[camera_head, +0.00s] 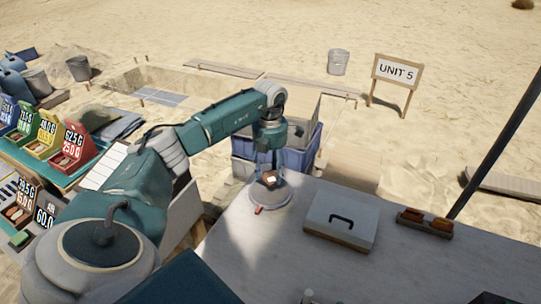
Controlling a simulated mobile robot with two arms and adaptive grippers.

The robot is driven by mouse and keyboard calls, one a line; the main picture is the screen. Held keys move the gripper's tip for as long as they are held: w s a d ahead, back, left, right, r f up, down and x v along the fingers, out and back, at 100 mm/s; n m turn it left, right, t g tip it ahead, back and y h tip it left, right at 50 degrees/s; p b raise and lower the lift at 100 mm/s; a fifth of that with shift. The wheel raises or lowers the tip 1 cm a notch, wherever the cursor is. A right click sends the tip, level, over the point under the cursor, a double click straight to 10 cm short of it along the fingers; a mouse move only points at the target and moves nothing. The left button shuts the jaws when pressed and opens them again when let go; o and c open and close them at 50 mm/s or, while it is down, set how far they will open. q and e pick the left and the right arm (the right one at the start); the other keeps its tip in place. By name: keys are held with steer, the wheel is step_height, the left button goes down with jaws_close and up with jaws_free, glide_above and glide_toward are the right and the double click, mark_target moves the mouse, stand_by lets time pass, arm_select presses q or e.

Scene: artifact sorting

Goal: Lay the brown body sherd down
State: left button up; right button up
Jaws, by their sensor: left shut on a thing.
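My left gripper (269,173) points down over the near table, at the end of the teal arm coming in from the left. It is shut on a small piece, taken as the brown body sherd (270,180), which shows brown with a pale patch. The fingers partly hide it. Below is a round pale grey disc (283,200) on the grey table (255,245). I cannot tell whether the sherd touches the disc. A small red item (258,210) lies at the disc's front edge. My right gripper is not in view.
A pale lidded case (340,217) with a dark handle lies right of the disc. A brown holder (425,222) stands farther right. Blue crates (300,158) stand behind the table. Coloured trays with weight labels (45,135) are at left.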

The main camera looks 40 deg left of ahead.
mark_target(270, 176)
arm_select(q)
step_height(270, 176, down, 5)
steer(key=b, duration=0.3)
steer(key=shift+f, duration=0.15)
steer(key=o, duration=1.1)
steer(key=shift+o, duration=0.2)
